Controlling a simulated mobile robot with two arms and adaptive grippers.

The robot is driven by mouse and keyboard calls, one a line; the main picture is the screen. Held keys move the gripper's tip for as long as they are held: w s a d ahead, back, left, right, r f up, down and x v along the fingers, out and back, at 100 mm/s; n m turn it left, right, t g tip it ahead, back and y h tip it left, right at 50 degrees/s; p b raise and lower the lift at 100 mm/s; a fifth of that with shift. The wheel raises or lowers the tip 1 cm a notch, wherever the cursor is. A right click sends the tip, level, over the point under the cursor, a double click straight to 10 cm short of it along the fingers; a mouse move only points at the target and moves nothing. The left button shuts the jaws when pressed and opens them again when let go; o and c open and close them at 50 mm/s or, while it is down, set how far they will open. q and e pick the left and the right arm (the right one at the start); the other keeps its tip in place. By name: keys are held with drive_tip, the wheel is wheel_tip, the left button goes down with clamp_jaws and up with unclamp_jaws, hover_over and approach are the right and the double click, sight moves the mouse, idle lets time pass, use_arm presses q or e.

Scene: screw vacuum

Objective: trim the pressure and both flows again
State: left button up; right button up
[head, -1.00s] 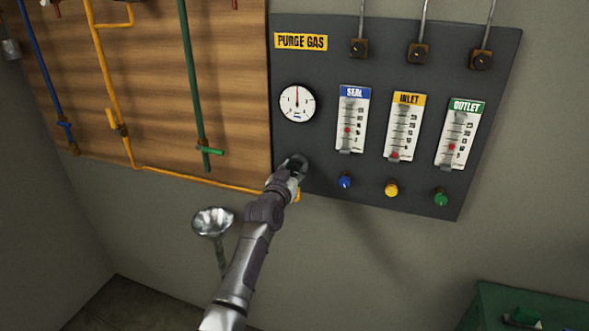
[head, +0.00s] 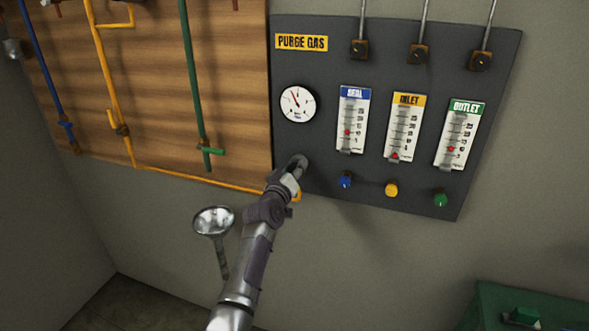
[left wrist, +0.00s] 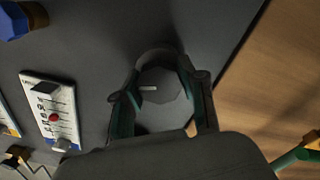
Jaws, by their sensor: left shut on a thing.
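The dark purge gas panel (head: 400,45) carries a round white pressure gauge (head: 297,104), its needle pointing up and left. My left gripper (head: 297,164) is shut on the dark regulator knob below the gauge. In the left wrist view this knob (left wrist: 160,88), with a white mark, sits between the fingers. Right of it are the seal flowmeter (head: 352,115), inlet flowmeter (head: 402,120) and outlet flowmeter (head: 460,128). Their red floats stand around mid-scale for seal, near the bottom for inlet, and lower-middle for outlet. Below them are a blue knob (head: 345,180), yellow knob (head: 391,189) and green knob (head: 440,199).
A wooden board (head: 150,100) with blue, yellow and green pipes adjoins the panel on the left. A metal funnel (head: 213,221) stands below, left of my arm. A green box (head: 500,300) is at the lower right. The wall below the panel is clear.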

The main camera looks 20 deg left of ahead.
idle(0.4)
use_arm(q)
drive_tip(key=o, duration=1.2)
drive_tip(key=shift+c, duration=0.2)
drive_tip(key=shift+s, duration=0.1)
drive_tip(key=s, duration=1.1)
drive_tip(key=shift+s+a, duration=0.2)
drive_tip(key=shift+s, duration=0.2)
